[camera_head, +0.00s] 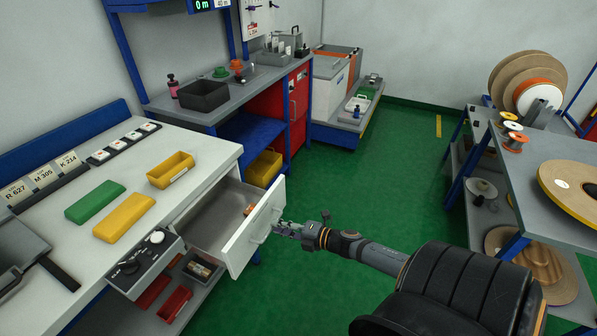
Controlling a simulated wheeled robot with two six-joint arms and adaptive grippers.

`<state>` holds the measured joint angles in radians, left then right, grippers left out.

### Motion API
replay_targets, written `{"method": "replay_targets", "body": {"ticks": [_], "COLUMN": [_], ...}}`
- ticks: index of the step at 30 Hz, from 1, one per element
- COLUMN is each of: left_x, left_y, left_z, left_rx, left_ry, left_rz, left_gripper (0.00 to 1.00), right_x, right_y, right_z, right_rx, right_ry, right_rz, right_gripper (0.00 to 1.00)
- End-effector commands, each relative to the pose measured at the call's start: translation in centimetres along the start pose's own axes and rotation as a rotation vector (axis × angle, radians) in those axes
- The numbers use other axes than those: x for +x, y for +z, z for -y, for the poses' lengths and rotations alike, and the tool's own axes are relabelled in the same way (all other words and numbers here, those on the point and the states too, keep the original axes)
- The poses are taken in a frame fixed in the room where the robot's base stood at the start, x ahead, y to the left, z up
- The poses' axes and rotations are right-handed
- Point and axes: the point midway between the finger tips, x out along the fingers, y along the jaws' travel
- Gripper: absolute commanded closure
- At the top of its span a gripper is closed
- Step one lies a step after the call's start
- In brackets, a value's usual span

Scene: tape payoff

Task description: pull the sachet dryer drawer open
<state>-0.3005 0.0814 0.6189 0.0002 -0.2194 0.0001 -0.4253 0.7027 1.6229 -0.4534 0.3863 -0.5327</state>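The drawer (247,232) under the white-topped bench (215,146) stands pulled out, with its white front standing well clear of the bench. Its grey inside shows, and a small orange item (249,210) lies near the front. My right gripper (280,227) is at the outer face of the drawer front, by the handle. Its fingers are small and partly merge with the handle, so I cannot tell whether they are closed on it. My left gripper is not in view.
A control box (146,262) with knobs hangs at the bench edge, left of the drawer. Red bins (173,303) sit below. Green floor (375,180) is open to the right, up to a grey table with reels (572,187).

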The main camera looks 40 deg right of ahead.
Motion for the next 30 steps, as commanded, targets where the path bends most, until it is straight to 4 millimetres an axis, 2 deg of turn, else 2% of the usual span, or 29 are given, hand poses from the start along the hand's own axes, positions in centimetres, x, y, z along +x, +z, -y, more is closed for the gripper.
{"method": "replay_targets", "body": {"ticks": [3, 16, 21, 30], "left_x": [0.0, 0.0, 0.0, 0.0], "left_y": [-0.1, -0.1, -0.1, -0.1], "left_z": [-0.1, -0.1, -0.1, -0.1], "left_rx": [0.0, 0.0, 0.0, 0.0], "left_ry": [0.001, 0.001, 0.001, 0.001], "left_rz": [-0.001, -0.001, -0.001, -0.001], "left_gripper": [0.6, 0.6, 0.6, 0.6], "right_x": [-1.9, -7.2, -8.3, -8.6], "right_y": [-0.1, -0.2, -0.1, 0.0], "right_z": [0.1, 0.1, 0.1, 0.0], "right_rx": [-0.002, -0.002, -0.001, 0.0], "right_ry": [-0.007, -0.007, -0.003, -0.001], "right_rz": [-0.003, -0.008, -0.004, 0.001], "right_gripper": [0.81, 0.81, 0.81, 0.81]}}
